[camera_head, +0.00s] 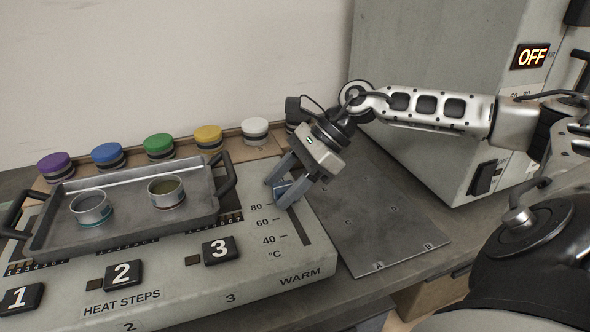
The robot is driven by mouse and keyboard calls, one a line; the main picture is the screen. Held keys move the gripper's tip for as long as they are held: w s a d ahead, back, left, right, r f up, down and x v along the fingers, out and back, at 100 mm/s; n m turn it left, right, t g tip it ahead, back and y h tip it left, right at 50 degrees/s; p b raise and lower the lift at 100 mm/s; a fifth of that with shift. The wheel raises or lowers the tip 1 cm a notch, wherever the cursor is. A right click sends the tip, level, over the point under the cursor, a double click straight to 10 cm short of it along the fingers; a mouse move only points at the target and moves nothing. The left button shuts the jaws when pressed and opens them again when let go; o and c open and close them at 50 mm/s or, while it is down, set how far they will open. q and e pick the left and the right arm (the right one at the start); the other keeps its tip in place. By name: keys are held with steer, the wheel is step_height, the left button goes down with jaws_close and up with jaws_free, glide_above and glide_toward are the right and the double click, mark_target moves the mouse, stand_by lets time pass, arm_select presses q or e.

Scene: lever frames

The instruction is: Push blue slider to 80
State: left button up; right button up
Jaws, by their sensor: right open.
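The blue slider (282,187) shows as a small blue piece at the upper end of its slot on the warm panel (318,257). It is partly hidden by my right gripper. The scale beside the slot reads 80 (256,207), 60 and 40. The slider is near the 80 end, but its exact mark cannot be told. My right gripper (274,195) is open and points down to the left, with one finger on each side of the slider. Whether the fingers touch it cannot be told. My left gripper is not in view.
A metal tray (122,238) with two small tins lies left of the slider. Several coloured-lid jars (107,156) stand behind it. Numbered buttons (220,250) are at the front. A dark plate (385,258) lies to the right, below a grey cabinet (432,60) showing OFF.

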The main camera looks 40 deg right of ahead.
steer(key=b+v, duration=0.1)
steer(key=v, duration=1.5)
steer(key=shift+b, duration=0.3)
steer(key=shift+f, duration=0.15)
